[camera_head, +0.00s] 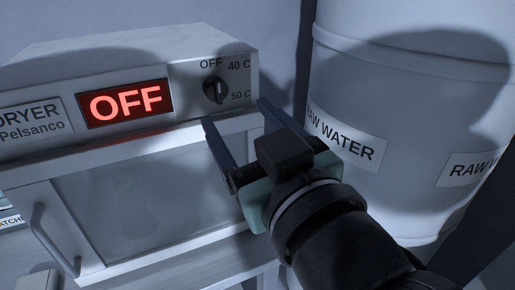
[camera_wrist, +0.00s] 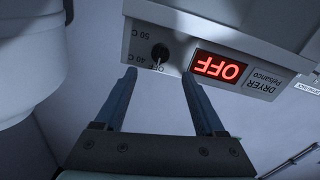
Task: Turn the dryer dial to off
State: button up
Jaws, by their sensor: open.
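The dryer (camera_head: 150,45) is a white box with a black round dial (camera_head: 215,90) at the upper right of its front. Labels OFF, 40 C and 50 C stand around the dial. The dial's pointer looks turned up, toward OFF. A red lit display (camera_head: 125,102) left of the dial reads OFF. My gripper (camera_head: 232,112) is open and empty, in front of the dryer, below and right of the dial, apart from it. In the wrist view the dial (camera_wrist: 159,54) shows upside down, beyond and between the fingertips of my gripper (camera_wrist: 158,72).
A large white RAW WATER drum (camera_head: 400,90) stands close on the right, beside my arm. The dryer's glass door (camera_head: 140,195) with a handle (camera_head: 52,240) is below the dial. Free room lies between the fingertips and the panel.

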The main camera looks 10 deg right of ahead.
jog(key=b+v, duration=0.4)
jog(key=b, duration=0.5)
jog(key=shift+s+f+b, duration=0.15)
jog(key=shift+s+b, duration=0.1)
jog(key=shift+b, duration=0.1)
jog(key=a+r+m+t+h+p, duration=0.1)
jog(key=r+t+p, duration=0.2)
jog(key=r+p, duration=0.4)
jog(key=s+a+r+m+t+h+p, duration=0.1)
jog(key=r+m+t+h+p, duration=0.1)
jog(key=r+p, duration=0.5)
jog(key=a+r+m+t+h+p, duration=0.1)
jog(key=r+t+p, duration=0.3)
jog(key=r, duration=1.1)
jog(key=m+h+p, duration=0.1)
jog(key=p, duration=0.1)
jog(key=shift+s+a+t+p, duration=0.3)
jog(key=shift+a+t+p, duration=0.1)
